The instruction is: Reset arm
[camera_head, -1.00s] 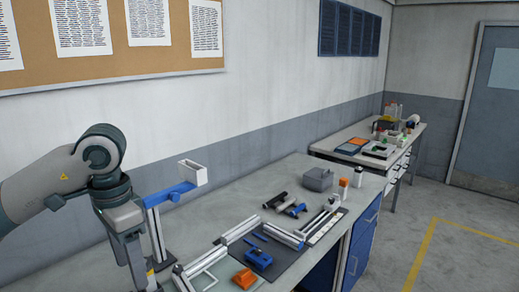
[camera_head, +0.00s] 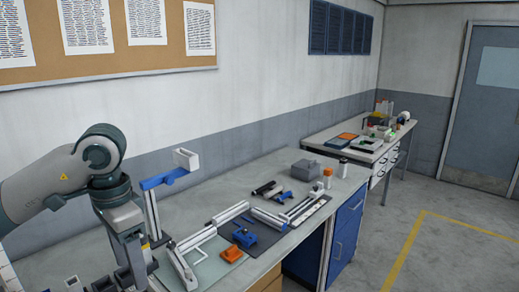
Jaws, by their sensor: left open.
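My left arm comes in from the left edge, bent at a grey joint. My left gripper (camera_head: 136,266) points down over the near left of the workbench (camera_head: 90,262), and its jaws are open. I see nothing held between them, though the tips are small and partly hidden. I cannot tell whether the gripper touches the post. My right gripper is not in view.
Right of the gripper lie a white frame (camera_head: 182,268), an orange block (camera_head: 232,254), a blue device (camera_head: 244,238) and metal rails (camera_head: 268,219). A grey box (camera_head: 306,169) stands farther back. A second table (camera_head: 320,136) and open floor (camera_head: 400,230) lie beyond.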

